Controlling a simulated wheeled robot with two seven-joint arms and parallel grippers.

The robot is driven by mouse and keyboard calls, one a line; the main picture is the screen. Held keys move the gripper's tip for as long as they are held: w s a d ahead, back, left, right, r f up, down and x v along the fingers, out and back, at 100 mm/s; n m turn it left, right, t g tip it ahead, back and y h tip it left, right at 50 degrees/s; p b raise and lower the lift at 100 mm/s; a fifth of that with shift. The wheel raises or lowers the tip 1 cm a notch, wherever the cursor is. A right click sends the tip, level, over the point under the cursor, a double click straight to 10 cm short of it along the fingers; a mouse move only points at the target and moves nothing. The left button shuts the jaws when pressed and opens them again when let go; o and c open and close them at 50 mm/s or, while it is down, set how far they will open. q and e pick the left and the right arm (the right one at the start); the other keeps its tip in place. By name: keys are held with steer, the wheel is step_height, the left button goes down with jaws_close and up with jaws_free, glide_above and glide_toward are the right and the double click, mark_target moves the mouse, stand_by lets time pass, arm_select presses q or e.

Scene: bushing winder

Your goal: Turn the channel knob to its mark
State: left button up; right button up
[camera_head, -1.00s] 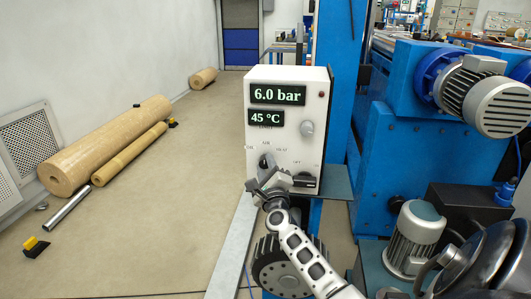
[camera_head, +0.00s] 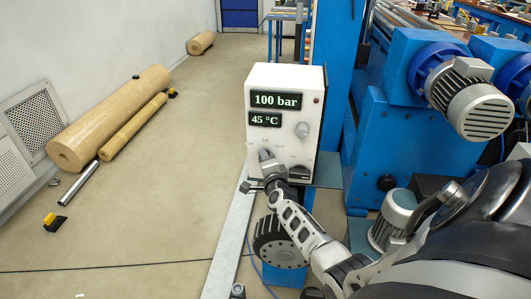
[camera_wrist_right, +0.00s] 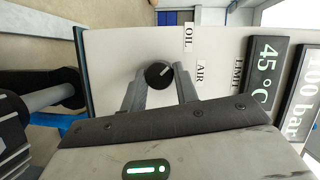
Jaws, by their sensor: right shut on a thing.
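The channel knob (camera_wrist_right: 158,74) is small, round and black with a white pointer line, on the face of the white control box (camera_head: 285,92). In the right wrist view the pointer leans up and right, roughly between the printed OIL label (camera_wrist_right: 188,38) and AIR label (camera_wrist_right: 200,72). My right gripper (camera_wrist_right: 160,82) is shut on the knob, one finger on each side. In the head view my right gripper (camera_head: 267,164) is at the lower left of the box face and mostly hides the knob. The box's displays read 100 bar (camera_head: 276,100) and 45 °C (camera_head: 265,119). My left gripper is not in view.
A blue machine with a motor (camera_head: 470,98) stands to the right. Cardboard rolls (camera_head: 110,120) lie on the left floor. Floor between them and the box is open.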

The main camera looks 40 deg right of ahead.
arm_select(q)
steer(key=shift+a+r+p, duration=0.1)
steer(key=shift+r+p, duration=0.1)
steer(key=shift+p, duration=0.15)
arm_select(e)
steer(key=shift+n, duration=0.3)
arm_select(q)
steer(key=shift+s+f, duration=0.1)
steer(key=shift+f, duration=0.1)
arm_select(e)
steer(key=o, duration=1)
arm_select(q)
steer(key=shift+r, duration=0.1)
